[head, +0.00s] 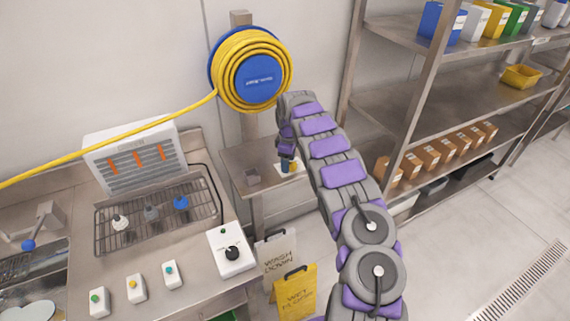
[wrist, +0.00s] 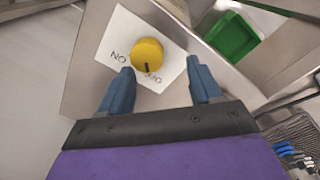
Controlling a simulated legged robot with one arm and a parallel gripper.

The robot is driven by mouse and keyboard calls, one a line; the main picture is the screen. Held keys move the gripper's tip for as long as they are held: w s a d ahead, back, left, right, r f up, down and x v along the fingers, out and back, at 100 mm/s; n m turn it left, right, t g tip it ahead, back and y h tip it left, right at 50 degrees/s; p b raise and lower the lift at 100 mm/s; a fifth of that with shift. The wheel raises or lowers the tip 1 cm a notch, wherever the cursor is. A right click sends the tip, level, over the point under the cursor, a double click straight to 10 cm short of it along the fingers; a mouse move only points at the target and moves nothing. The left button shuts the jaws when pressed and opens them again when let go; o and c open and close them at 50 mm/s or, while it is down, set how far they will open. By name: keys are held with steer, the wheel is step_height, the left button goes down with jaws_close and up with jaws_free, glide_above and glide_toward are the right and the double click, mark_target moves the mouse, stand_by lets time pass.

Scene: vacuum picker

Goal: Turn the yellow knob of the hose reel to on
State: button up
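The yellow knob (wrist: 148,50) sits on a white label plate (wrist: 116,36) in the wrist view. Its black pointer mark is at the bottom of the knob, facing partly covered lettering that looks like OFF. The ON lettering, upside down, is to the left. My gripper (wrist: 160,67) is open, with its two blue fingers apart just below the knob and nothing between them. In the head view the gripper (head: 287,164) is in front of the white plate (head: 295,169), and the knob cannot be made out. The hose reel (head: 257,77), blue with yellow hose, hangs above on a post.
A steel counter (head: 192,275) with a rack and a white dial box (head: 231,253) is at left. Wash-down and wet-floor signs (head: 294,290) stand below the plate. Steel shelving (head: 408,100) with boxes is at right. A green bin (wrist: 232,36) shows in the wrist view.

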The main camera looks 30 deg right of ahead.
steer(key=shift+g, duration=0.5)
steer(key=s+f, duration=0.1)
steer(key=s+d+f, duration=0.1)
steer(key=f, duration=0.1)
steer(key=shift+d+f, duration=0.15)
steer(key=shift+w+d+f, duration=0.1)
steer(key=shift+w+d, duration=0.85)
steer(key=shift+w, duration=0.15)
steer(key=w+r, duration=0.1)
steer(key=w+r+p, duration=0.1)
steer(key=shift+d+r+t, duration=0.3)
steer(key=shift+d+r, duration=0.05)
steer(key=shift+d, duration=0.05)
steer(key=r, duration=0.1)
steer(key=a+r, duration=0.1)
steer(key=r, duration=0.1)
steer(key=shift+p, duration=0.4)
steer(key=shift+a+r, duration=0.15)
steer(key=shift+r, duration=0.3)
steer(key=shift+r+p, duration=0.6)
steer(key=shift+r, duration=0.35)
step_height(320, 180, up, 13)
steer(key=p, duration=0.6)
glide_above(295, 163)
steer(key=w, duration=0.2)
steer(key=shift+s+a+r, duration=0.1)
steer(key=shift+a, duration=0.05)
